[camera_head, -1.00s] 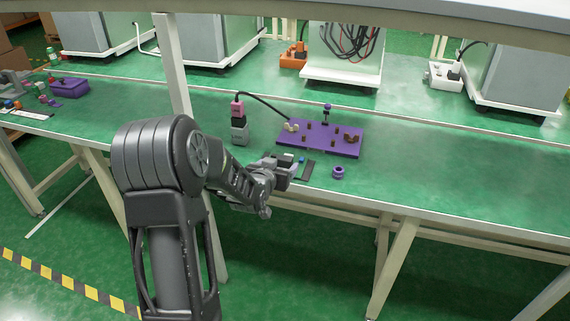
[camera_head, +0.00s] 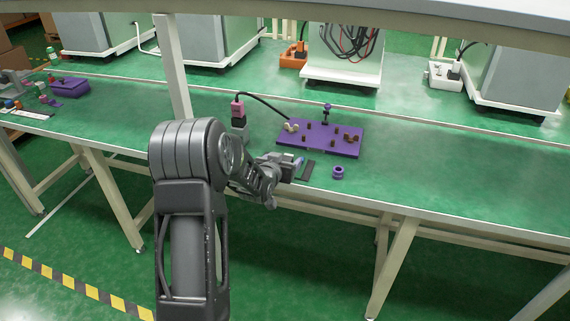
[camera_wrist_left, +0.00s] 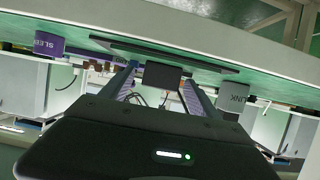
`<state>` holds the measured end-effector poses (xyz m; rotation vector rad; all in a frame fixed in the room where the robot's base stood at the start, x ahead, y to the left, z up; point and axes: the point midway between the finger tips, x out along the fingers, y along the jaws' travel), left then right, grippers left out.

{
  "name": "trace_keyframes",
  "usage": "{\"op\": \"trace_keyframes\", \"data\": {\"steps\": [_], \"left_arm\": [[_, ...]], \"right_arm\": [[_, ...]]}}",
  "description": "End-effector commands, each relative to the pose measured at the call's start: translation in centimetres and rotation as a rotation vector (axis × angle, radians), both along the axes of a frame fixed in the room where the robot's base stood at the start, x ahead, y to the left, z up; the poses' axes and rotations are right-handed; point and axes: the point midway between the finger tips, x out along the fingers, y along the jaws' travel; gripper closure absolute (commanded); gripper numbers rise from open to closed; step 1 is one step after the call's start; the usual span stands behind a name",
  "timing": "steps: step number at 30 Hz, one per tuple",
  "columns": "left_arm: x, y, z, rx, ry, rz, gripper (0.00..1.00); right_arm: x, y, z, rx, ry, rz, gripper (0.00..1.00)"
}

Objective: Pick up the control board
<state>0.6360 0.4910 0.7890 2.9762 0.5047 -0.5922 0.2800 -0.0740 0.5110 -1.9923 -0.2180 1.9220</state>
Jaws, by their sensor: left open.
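The control board seems to be the thin black plate (camera_head: 308,170) lying near the table's front edge; it also shows edge-on in the left wrist view (camera_wrist_left: 205,62). In that view a dark block (camera_wrist_left: 164,76) projects from the plate between my fingers. My left gripper (camera_head: 295,166) is at the front edge, just left of the plate. In the left wrist view my gripper (camera_wrist_left: 160,88) is open, its two fingers on either side of the block with visible gaps. Contact with the board cannot be made out. My right gripper is not in view.
A purple pegboard (camera_head: 290,139) with brown pegs stands behind the plate. A pink and grey plug stack (camera_head: 238,112) with a black cable stands at left, partly hidden. The table's right part (camera_head: 470,190) is clear.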

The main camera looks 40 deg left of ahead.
Motion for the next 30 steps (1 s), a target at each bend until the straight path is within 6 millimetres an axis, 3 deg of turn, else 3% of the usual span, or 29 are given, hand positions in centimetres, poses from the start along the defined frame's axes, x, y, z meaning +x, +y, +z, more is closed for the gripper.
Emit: {"op": "trace_keyframes", "data": {"steps": [25, 30], "left_arm": [[-0.01, 0.0, 0.0, 0.0, 0.0, 0.0, 0.95], [0.01, 0.0, 0.05, 0.0, -0.001, 0.0, 1.0]], "right_arm": [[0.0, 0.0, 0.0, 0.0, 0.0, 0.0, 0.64], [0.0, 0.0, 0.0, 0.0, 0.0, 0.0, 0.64]]}}
